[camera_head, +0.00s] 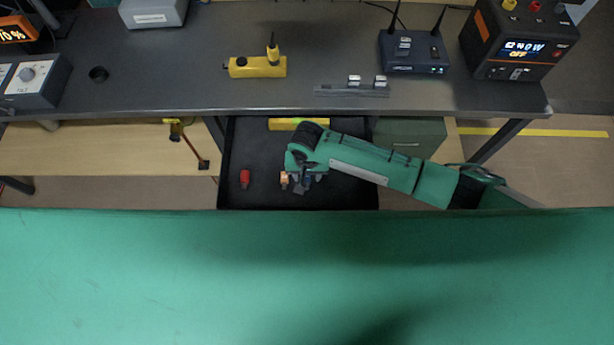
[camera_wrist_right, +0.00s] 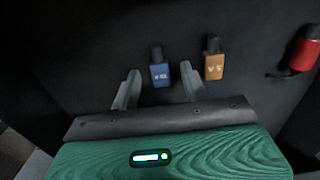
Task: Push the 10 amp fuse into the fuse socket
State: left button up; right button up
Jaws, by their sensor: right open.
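The blue fuse (camera_wrist_right: 160,74), with an upside-down label that seems to read 10 A, lies in the open black drawer (camera_head: 250,148). My right gripper (camera_head: 304,187) reaches down into the drawer. In the right wrist view my right gripper (camera_wrist_right: 159,76) is open, with the blue fuse between its fingertips and a gap on each side. An orange fuse (camera_wrist_right: 213,65), seemingly marked 5 A, lies just right of the right finger; it also shows in the head view (camera_head: 284,178). I cannot tell surely which fixture is the fuse socket. My left gripper is out of view.
A red item (camera_head: 245,178) and a yellow strip (camera_head: 283,124) lie in the drawer. On the dark bench (camera_head: 200,85) above stand a yellow block (camera_head: 257,68), a grey rail (camera_head: 350,91), a blue box with antennas (camera_head: 413,56) and a power supply (camera_head: 517,45).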

jog(key=shift+f, duration=0.35)
grip_shut()
